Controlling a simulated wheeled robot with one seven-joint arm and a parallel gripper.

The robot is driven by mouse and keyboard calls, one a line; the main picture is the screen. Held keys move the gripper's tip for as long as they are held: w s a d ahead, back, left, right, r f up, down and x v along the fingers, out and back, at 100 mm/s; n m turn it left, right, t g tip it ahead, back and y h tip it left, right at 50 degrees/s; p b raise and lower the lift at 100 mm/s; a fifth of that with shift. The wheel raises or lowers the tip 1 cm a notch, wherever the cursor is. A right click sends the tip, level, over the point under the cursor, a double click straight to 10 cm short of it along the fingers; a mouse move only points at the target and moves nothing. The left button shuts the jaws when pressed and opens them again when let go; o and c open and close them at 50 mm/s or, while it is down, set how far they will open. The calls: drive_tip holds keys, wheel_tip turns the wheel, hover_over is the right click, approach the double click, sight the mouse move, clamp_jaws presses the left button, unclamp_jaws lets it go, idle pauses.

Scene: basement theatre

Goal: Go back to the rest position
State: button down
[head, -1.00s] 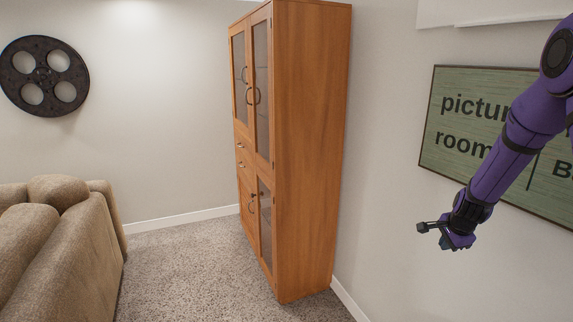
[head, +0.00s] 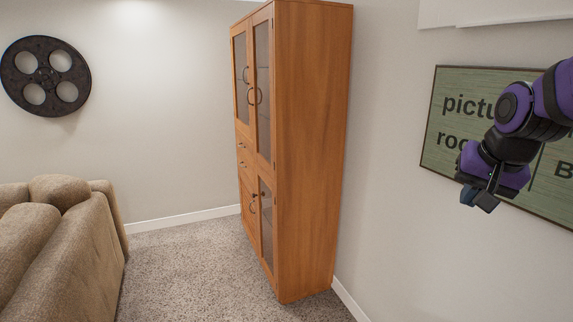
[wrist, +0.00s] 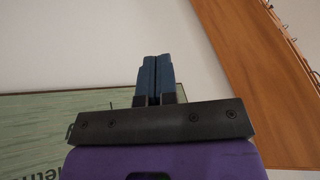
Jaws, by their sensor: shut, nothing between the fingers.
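My gripper (head: 479,199) is at the right of the head view, at the end of my purple arm, in front of the green sign. It points down and toward the camera and is empty. In the wrist view its two blue-grey fingers (wrist: 155,80) lie side by side, pressed together with nothing between them. It is clear of the wall and of the cabinet.
A tall wooden cabinet (head: 312,150) with glass doors stands in the middle. A beige sofa (head: 75,250) is at the left. A green sign (head: 452,85) hangs on the right wall, and a film reel (head: 45,76) on the left wall. Carpet (head: 185,270) between sofa and cabinet is clear.

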drive_tip(key=s+a+r+n, duration=0.1)
drive_tip(key=s+n, duration=0.1)
drive_tip(key=s, duration=0.6)
drive_tip(key=s+a+r+n, duration=0.2)
drive_tip(key=s+n, duration=0.1)
drive_tip(key=s, duration=0.5)
drive_tip(key=shift+s+n, duration=0.2)
drive_tip(key=shift+n, duration=0.1)
drive_tip(key=shift+r, duration=0.1)
